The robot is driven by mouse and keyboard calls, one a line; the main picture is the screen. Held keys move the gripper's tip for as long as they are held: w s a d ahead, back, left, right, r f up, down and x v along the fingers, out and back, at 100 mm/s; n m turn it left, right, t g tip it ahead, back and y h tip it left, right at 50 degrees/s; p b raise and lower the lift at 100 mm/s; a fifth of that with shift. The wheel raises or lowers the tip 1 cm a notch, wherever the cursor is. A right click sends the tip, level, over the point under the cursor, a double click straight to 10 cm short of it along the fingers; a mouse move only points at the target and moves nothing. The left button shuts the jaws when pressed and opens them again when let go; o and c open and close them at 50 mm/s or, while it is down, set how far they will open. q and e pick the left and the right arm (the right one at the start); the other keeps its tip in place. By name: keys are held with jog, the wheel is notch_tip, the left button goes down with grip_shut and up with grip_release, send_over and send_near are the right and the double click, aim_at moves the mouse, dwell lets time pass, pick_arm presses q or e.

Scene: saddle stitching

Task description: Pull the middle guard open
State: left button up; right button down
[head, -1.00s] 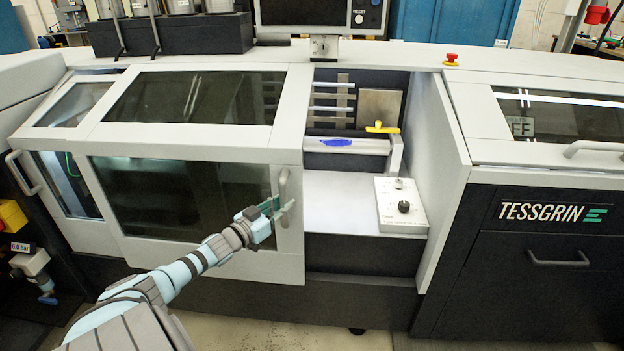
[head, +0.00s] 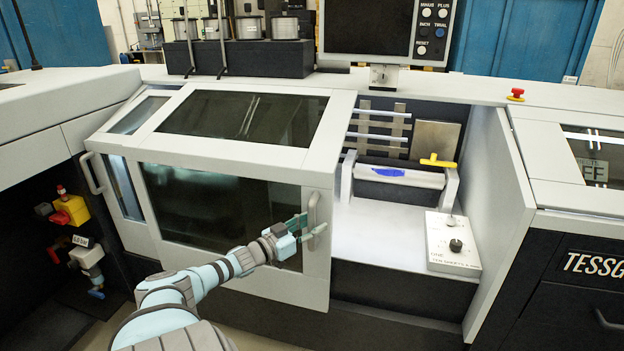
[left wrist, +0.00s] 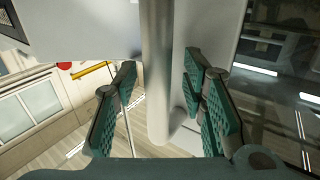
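The middle guard (head: 228,180) is a white frame with dark windows at the left middle of the head view. Its upright handle (head: 313,214) sits near its right edge. My left gripper (head: 303,229) is at the handle. In the left wrist view the grey handle bar (left wrist: 158,75) stands between the green-padded fingers of my left gripper (left wrist: 160,105). Gaps show on both sides, so the fingers look open around the bar and not clamped. My right gripper is in neither view.
Right of the guard is an open bay with a white shelf (head: 385,225), a knobbed control box (head: 453,243) and a yellow lever (head: 437,161). A red button (head: 516,95) is on the top ledge. A yellow and red valve unit (head: 72,211) is at the left.

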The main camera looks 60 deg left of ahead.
pick_arm(q)
jog(key=shift+s+f, duration=0.1)
jog(key=s+d, duration=0.1)
jog(key=s, duration=1)
jog(key=shift+s+d, duration=0.2)
jog(key=shift+s, duration=0.2)
